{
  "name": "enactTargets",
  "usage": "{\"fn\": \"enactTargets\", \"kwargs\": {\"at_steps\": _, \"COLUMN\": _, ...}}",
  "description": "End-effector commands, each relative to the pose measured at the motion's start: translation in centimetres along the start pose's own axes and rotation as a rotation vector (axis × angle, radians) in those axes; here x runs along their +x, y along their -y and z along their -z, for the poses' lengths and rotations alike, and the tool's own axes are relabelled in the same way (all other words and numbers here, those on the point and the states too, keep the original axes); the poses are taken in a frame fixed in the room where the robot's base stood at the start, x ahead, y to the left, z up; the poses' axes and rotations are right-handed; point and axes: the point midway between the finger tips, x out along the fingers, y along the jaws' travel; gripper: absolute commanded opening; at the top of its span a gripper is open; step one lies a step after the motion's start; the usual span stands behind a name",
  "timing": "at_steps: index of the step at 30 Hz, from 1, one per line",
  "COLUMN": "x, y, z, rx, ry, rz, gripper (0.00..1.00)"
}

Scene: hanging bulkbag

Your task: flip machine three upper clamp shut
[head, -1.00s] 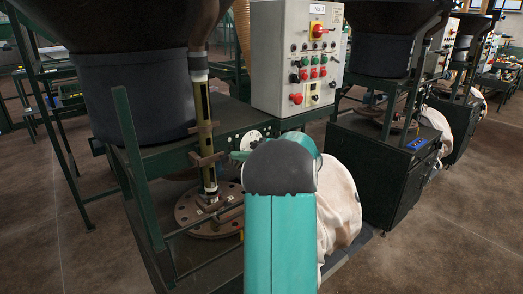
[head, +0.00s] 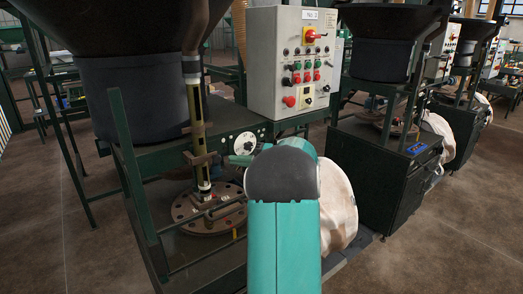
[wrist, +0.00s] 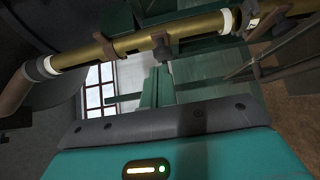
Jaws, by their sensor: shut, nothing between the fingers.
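A brass-coloured tube (head: 195,110) with pale end bands stands upright under the dark hopper at left. It carries an upper brown clamp bracket (head: 199,129) and a lower one (head: 200,158). In the wrist view the tube (wrist: 85,54) runs slantwise across the top, with a brown bracket and dark knob (wrist: 165,50) near its middle. My gripper (wrist: 160,72) is shut and empty, pointing towards the tube just short of the knob; I cannot tell whether it touches. I cannot tell the clamp's state.
A grey control box (head: 292,62) with coloured buttons stands behind, its label digit hard to read. A round bolted flange (head: 208,208) lies below the tube. A green post (head: 127,150) rises at left. A pale bulk bag (head: 338,205) hangs right of my arm. More machines stand right.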

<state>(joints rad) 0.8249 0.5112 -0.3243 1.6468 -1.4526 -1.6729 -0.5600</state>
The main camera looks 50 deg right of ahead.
Motion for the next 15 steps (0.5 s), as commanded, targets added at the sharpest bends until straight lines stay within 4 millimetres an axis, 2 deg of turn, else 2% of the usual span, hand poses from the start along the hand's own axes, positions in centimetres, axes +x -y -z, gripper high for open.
{"fn": "enactTargets", "kwargs": {"at_steps": 3, "x": 0.0, "y": 0.0, "z": -0.4, "rx": -0.001, "ry": 0.002, "rz": 0.001, "gripper": 0.0}}
{"fn": "enactTargets", "kwargs": {"at_steps": 15, "x": -2.0, "y": 0.1, "z": -6.4, "rx": -0.001, "ry": 0.004, "rz": 0.001, "gripper": 0.0}}
